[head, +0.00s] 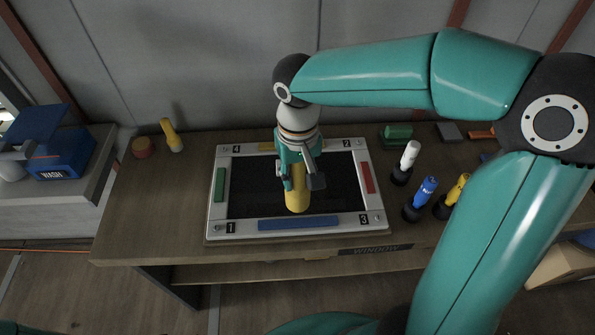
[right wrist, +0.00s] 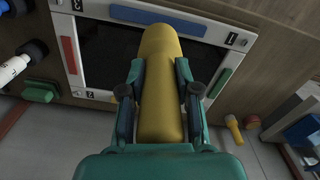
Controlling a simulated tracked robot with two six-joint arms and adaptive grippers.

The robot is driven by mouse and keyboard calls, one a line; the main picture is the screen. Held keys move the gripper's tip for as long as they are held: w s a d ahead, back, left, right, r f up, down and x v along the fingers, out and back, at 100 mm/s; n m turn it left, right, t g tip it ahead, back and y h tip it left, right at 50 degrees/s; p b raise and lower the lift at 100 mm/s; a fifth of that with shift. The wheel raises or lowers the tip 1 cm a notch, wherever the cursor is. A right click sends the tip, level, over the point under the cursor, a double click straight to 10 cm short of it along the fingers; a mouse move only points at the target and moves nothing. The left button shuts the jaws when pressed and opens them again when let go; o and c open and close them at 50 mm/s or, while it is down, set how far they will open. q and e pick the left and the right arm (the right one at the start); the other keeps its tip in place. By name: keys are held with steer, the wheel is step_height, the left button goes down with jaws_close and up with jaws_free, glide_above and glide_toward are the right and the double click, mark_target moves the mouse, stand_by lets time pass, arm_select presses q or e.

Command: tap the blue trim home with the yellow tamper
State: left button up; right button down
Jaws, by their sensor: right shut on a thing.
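My right gripper (head: 301,179) is shut on the yellow tamper (head: 297,198), above the dark pane of the window frame. The tamper's rounded free end points toward the front edge of the frame. In the right wrist view the yellow tamper (right wrist: 160,95) lies between both fingers. The blue trim (head: 299,223) lies along the front side of the frame (head: 376,222), between the marks 1 and 3. The tamper looks apart from it. The blue trim also shows in the right wrist view (right wrist: 135,15), partly hidden by the tamper. My left gripper is not in view.
A red trim (head: 367,178), a green trim (head: 219,185) and a partly hidden yellow trim (head: 266,147) sit on the other sides. White (head: 408,157), blue (head: 424,190) and yellow-topped (head: 457,189) tools stand at right. Another yellow tool (head: 172,136) stands back left.

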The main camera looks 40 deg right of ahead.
mark_target(298, 191)
steer(key=shift+f+b, duration=1.7)
steer(key=shift+f, duration=0.35)
steer(key=shift+s, duration=0.1)
step_height(298, 191, down, 6)
steer(key=b, duration=0.5)
steer(key=shift+r+p, duration=2)
steer(key=shift+r, duration=0.6)
steer(key=shift+f, duration=0.1)
